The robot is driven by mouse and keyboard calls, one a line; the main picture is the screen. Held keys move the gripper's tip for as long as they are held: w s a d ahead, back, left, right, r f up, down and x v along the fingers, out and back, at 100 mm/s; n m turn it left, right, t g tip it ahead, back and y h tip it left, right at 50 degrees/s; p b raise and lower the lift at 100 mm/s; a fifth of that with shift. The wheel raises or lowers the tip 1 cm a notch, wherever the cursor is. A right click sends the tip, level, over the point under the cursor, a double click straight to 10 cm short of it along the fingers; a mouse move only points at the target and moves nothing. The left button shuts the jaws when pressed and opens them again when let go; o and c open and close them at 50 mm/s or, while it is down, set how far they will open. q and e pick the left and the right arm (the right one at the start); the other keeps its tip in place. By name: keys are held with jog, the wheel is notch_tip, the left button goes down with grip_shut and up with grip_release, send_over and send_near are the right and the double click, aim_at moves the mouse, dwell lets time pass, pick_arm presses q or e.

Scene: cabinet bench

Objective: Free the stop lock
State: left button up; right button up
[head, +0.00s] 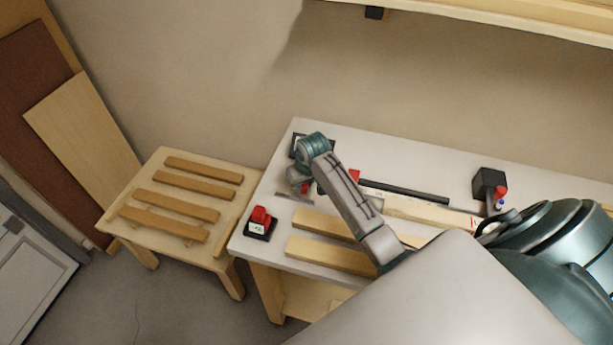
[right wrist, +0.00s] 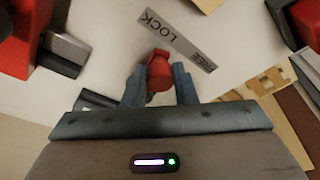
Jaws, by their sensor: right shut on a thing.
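The stop lock shows as a red knob (right wrist: 158,72) in the right wrist view. My right gripper (right wrist: 158,88) is shut on it, with one blue-grey finger on each side. A grey label plate (right wrist: 178,38) lies just beyond the knob, with LOCK at its left end and FREE at its right end. I cannot tell which word the lock points to. In the head view my right gripper (head: 301,186) reaches down to the bench, and a bit of red (head: 304,188) shows there. The label plate (head: 292,196) is beside it. My left gripper is out of both views.
The white bench (head: 330,137) carries a dark rail (head: 405,191), wooden boards (head: 330,255), a red-topped switch box (head: 260,222) at the left front corner and a black box (head: 489,183) at right. A slatted wooden table (head: 150,225) stands left of it.

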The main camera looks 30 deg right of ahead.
dwell(0.3)
jog(key=shift+w+a, duration=0.6)
jog(key=shift+a, duration=0.1)
jog(key=shift+w+a, duration=0.65)
jog(key=shift+w, duration=0.25)
